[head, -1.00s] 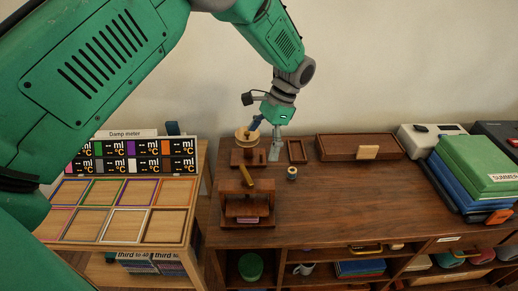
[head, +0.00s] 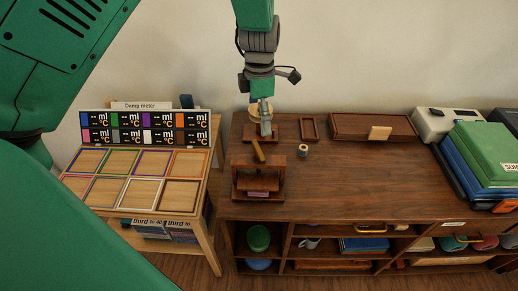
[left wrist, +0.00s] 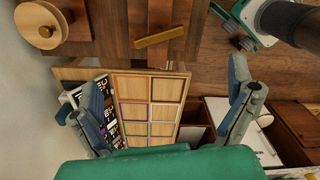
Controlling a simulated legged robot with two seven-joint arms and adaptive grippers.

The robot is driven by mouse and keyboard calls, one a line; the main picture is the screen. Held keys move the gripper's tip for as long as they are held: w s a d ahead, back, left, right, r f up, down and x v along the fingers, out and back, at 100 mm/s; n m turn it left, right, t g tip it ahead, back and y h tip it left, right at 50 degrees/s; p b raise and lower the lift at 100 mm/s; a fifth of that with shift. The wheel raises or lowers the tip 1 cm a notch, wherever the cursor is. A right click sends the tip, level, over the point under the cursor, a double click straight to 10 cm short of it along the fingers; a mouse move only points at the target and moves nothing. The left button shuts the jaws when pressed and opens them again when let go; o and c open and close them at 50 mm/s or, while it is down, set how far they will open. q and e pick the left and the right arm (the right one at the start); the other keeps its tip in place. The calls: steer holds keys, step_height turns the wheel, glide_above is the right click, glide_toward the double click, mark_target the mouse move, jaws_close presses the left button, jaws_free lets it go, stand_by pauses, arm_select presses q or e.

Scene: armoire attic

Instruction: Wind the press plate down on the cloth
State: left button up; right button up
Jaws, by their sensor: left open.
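The press (head: 257,178) is a dark wooden frame at the left front of the dark worktop. A yellowish handle bar (head: 258,151) lies across its top, tilted in the head view; it also shows in the left wrist view (left wrist: 159,38). A pink folded cloth (head: 257,194) lies low inside the frame. The press plate cannot be made out clearly. My left gripper (head: 266,130) points down behind the bar, near a round wooden wheel, apart from the bar. In the left wrist view its fingers (left wrist: 165,78) are spread wide with nothing between them. My right gripper is not in view.
The pale wheel (head: 256,109) on its stand is close behind the press. A small spool (head: 303,150), a small tray (head: 309,129) and a long wooden box (head: 372,128) stand to the right. The damp meter rack (head: 140,134) is at left. The worktop's right middle is clear.

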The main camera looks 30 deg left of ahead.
mark_target(259, 149)
arm_select(q)
steer(key=shift+n, duration=0.4)
steer(key=f, duration=0.7)
steer(key=f+p, duration=0.1)
steer(key=f, duration=0.5)
steer(key=shift+a+f, duration=0.2)
steer(key=shift+f, duration=0.2)
steer(key=c, duration=1.1)
